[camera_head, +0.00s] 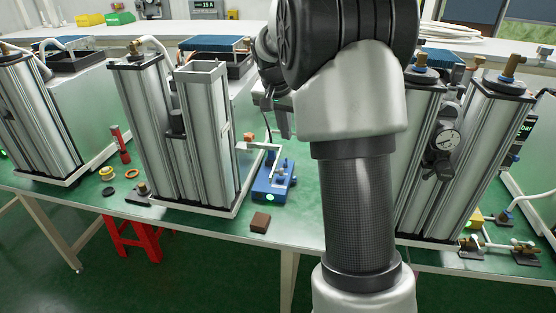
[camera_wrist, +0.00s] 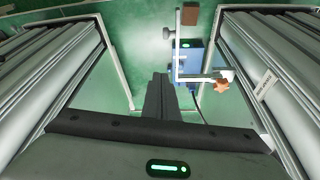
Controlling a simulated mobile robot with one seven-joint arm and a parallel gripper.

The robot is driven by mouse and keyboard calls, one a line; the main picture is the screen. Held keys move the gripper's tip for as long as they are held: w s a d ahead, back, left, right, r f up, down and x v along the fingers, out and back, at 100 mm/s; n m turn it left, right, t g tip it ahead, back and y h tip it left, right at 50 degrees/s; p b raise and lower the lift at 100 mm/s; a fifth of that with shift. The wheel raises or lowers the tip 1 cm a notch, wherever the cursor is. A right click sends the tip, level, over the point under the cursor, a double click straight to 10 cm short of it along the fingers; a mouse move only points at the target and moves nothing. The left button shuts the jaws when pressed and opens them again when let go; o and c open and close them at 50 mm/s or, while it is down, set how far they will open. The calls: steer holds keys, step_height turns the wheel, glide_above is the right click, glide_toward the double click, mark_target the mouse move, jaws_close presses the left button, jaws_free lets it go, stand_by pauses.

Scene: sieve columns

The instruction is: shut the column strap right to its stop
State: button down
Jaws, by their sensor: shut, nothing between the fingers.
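A pale, angular strap-like bar (camera_wrist: 178,74) shows in the wrist view, with an orange star-shaped knob (camera_wrist: 221,86) at one end beside a column. I take this bar for the column strap. It also shows in the head view (camera_head: 264,147), near an orange piece (camera_head: 249,137) at the edge of the middle column pair (camera_head: 205,130). I cannot tell how far it is from its stop. My gripper (camera_head: 282,130) is shut and empty, pointing down behind the bar. In the wrist view its fingertips (camera_wrist: 160,77) are left of the bar, apparently apart from it.
A blue device (camera_head: 272,180) with a green button sits beside the middle columns. A brown block (camera_head: 260,222) lies near the front edge of the green bench. Columns flank my gripper on both sides.

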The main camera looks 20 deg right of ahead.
step_height(320, 180, down, 10)
steer(key=p, duration=0.1)
steer(key=shift+s+a, duration=0.2)
stand_by(0.5)
steer(key=shift+a, duration=0.15)
